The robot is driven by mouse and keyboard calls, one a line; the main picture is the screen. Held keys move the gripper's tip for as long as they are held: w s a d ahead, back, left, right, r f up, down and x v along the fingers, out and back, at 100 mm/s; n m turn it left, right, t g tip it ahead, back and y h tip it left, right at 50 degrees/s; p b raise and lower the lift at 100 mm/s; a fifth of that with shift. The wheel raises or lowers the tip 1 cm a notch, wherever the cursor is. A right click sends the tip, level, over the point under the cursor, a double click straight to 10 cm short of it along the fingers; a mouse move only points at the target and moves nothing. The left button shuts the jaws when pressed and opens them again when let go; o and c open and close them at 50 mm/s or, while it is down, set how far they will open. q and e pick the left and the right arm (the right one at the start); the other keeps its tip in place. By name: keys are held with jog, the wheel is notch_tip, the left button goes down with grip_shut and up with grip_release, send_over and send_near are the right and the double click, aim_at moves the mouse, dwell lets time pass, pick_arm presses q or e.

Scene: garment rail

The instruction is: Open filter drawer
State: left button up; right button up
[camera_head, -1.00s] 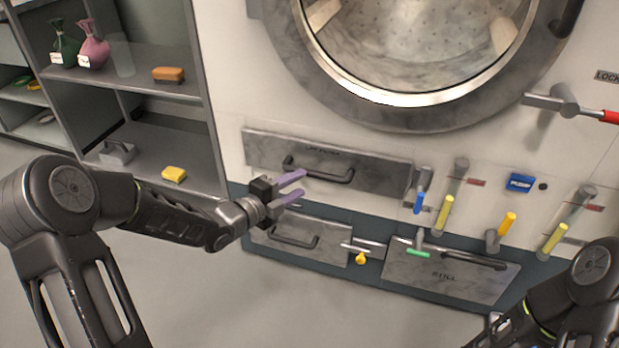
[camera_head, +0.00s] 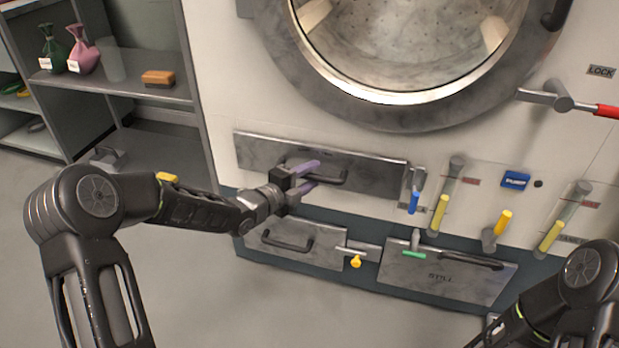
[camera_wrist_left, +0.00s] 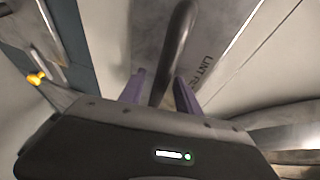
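The filter drawer (camera_head: 375,176) is the wide grey upper panel under the round door, with a dark bar handle (camera_head: 333,180). It looks shut, flush with the machine front. In the left wrist view its face carries lettering starting "LINT" (camera_wrist_left: 194,82). My left gripper (camera_head: 318,173) is at the left part of this handle. Its two purple fingers are apart, and in the left wrist view the handle bar (camera_wrist_left: 174,45) runs between them. I cannot tell whether either finger touches it. My right arm shows at the lower right; its gripper is out of view.
Below are a smaller drawer (camera_head: 300,246) with a handle, a yellow-knobbed latch (camera_head: 356,262) and another panel (camera_head: 440,277). A blue-tipped lever (camera_head: 413,202) and yellow levers stand to the right. A shelf unit (camera_head: 140,90) stands at the left.

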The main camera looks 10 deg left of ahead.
pick_arm(q)
jog(key=shift+c, duration=0.3)
grip_shut()
dwell(1.1)
